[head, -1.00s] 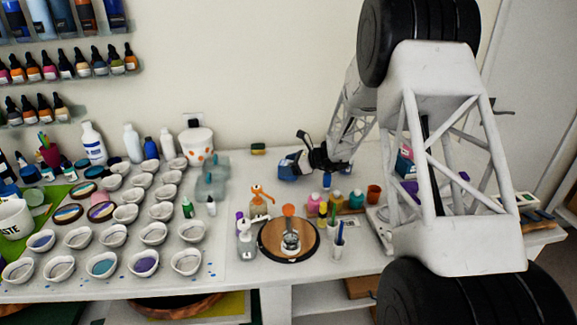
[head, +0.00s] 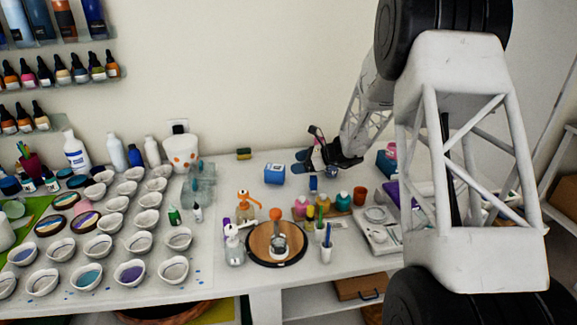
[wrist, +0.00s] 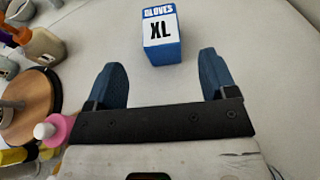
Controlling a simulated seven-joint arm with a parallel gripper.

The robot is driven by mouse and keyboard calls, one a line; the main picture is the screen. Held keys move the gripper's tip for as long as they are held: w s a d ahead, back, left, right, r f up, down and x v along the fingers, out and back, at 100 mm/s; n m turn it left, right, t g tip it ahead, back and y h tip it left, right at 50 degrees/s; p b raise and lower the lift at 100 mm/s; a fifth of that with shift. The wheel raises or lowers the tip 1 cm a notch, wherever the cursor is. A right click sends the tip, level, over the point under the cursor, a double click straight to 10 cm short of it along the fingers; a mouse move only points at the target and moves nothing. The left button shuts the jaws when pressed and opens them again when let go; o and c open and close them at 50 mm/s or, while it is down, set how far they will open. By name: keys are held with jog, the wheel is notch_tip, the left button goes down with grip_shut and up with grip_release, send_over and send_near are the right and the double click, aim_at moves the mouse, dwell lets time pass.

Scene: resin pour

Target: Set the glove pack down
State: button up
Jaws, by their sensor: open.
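The glove pack (head: 274,174) is a small blue box with a white face. It rests on the white tabletop near the back, left of my gripper (head: 303,162). In the wrist view the glove pack (wrist: 162,52) stands just beyond the fingertips, its "GLOVES XL" label showing. The two blue fingers of my gripper (wrist: 162,62) are spread wide with nothing between them, and a gap separates them from the pack.
A round wooden turntable (head: 262,252) with a cup stands in front, with pump bottles at its left. Several small paint jars (head: 323,203) sit right of it. Many white bowls (head: 130,272) fill the left. A yellow-green sponge (head: 244,154) lies at the back. The tabletop around the pack is clear.

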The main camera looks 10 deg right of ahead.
jog(key=shift+v, duration=1.1)
jog(key=s+a+r+n+g+h, duration=0.2)
jog(key=s+a+r+n+h, duration=0.25)
jog(key=s, duration=0.85)
jog(key=s+a+r+n+g+h, duration=0.1)
jog(key=s+a+r+n+g, duration=0.15)
jog(key=s+r+n, duration=0.75)
jog(key=s+d+n+t+h, duration=0.2)
jog(key=s+n+h, duration=0.5)
jog(key=s, duration=2.4)
jog(key=shift+d+n, duration=0.3)
jog(key=shift+n, duration=0.05)
